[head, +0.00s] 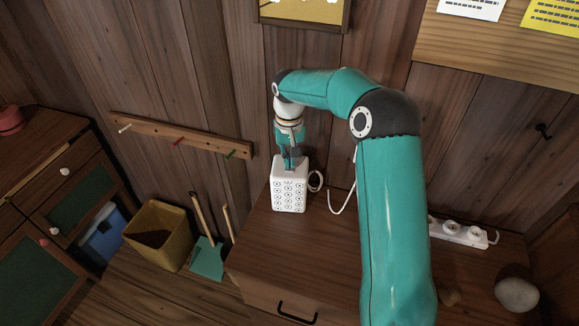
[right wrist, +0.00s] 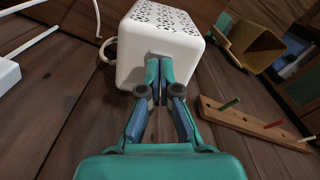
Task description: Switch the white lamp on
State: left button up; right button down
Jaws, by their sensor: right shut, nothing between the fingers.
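The white lamp (head: 288,188) is a box with rows of patterned holes on its front, standing upright on the wooden cabinet top (head: 310,245). The lamp also shows in the right wrist view (right wrist: 170,20), with a small grey patch, perhaps its switch (right wrist: 172,54), on the face toward my gripper. My right gripper (head: 291,163) is shut and empty, pointing down at the lamp's top. In the right wrist view its closed fingertips (right wrist: 160,70) overlap the grey patch; I cannot tell whether they press it. No glow shows from the lamp.
A white cable (head: 340,205) loops behind the lamp, and a white power strip (head: 460,232) lies right of my arm. A rounded pale object (head: 517,292) sits at the far right. A peg rail (head: 180,135) is on the wall at left; a yellow bin (head: 160,235) stands below.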

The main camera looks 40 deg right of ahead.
jog(key=shift+f+b, duration=0.6)
jog(key=shift+f, duration=0.3)
dwell(0.4)
jog(key=shift+r, duration=0.15)
jog(key=shift+r+p, duration=0.6)
jog(key=shift+p, duration=0.1)
jog(key=shift+r+p, duration=2.15)
jog(key=shift+r, duration=0.65)
